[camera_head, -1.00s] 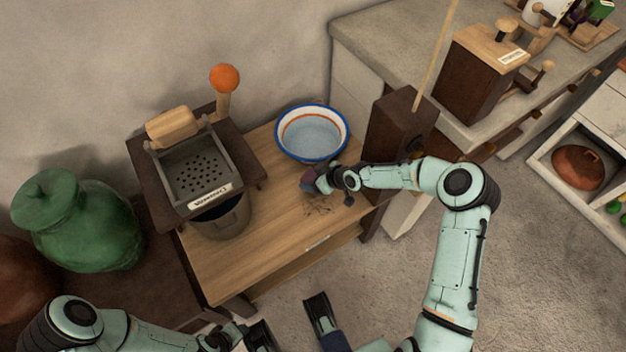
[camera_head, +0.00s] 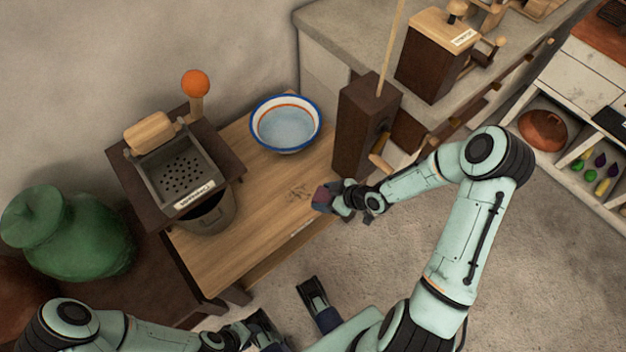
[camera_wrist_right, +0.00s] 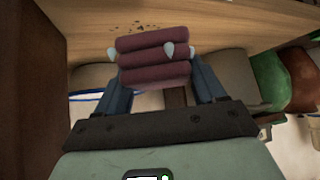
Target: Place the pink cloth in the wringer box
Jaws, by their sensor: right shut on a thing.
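The wringer box (camera_head: 183,176) stands left of centre on the wooden bench, with an open top, a perforated floor, a front label, a wooden roller and an orange-knobbed lever. My right gripper (camera_head: 330,199) is shut on the pink cloth (camera_head: 318,197), over the bench's right front edge, well right of the box. In the right wrist view the cloth (camera_wrist_right: 153,57) is a dark pink folded bundle between the fingertips. My left gripper (camera_head: 290,314) is open and empty at the bottom, in front of the bench.
A blue-rimmed bowl of water (camera_head: 286,124) stands on the bench right of the box. A dark wooden post (camera_head: 362,125) with a long stick rises at its right end. A bucket (camera_head: 208,214) sits below the box. A green jar (camera_head: 70,235) is at left. The bench front is clear.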

